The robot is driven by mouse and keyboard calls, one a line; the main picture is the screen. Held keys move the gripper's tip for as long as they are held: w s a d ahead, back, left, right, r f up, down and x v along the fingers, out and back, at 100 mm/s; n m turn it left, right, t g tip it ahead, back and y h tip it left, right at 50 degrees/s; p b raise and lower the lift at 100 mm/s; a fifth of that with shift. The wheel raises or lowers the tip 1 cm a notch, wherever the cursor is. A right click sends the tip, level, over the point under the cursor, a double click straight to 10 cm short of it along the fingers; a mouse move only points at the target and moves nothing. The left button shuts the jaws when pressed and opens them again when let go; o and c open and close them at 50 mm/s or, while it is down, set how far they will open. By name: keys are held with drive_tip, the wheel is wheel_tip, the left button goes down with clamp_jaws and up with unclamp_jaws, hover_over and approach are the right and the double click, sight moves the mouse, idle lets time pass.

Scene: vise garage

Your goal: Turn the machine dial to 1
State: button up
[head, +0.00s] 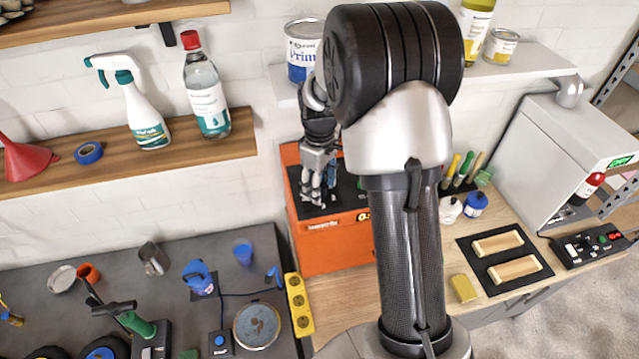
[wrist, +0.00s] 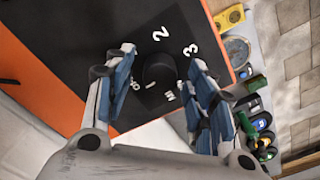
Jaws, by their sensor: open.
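The orange machine (head: 335,245) stands on the bench in the head view, and its black panel fills the upper part of the wrist view (wrist: 110,25). A dark round dial (wrist: 158,72) sits on that panel, with white marks around it, including a 2 and a 3. A small white mark shows at the dial's lower edge; which number it points to is unclear. My gripper (wrist: 162,58) is open, with one finger on either side of the dial; I cannot tell whether they touch it. In the head view my gripper (head: 315,185) is over the panel, and the dial is hidden.
A yellow power strip (head: 299,305) lies left of the machine. A wooden shelf (head: 225,150) with bottles and a white shelf (head: 525,65) with cans are on the wall. To the right are a black tray with wooden blocks (head: 515,270) and a grey cabinet (head: 560,140).

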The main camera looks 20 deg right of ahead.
drive_tip(key=c, duration=1.1)
drive_tip(key=shift+m, duration=0.3)
drive_tip(key=m+b, duration=0.1)
drive_tip(key=m, duration=0.4)
drive_tip(key=shift+m, duration=0.3)
drive_tip(key=m, duration=0.5)
drive_tip(key=shift+m+b, duration=0.3)
drive_tip(key=shift+b, duration=0.1)
drive_tip(key=o, duration=1.1)
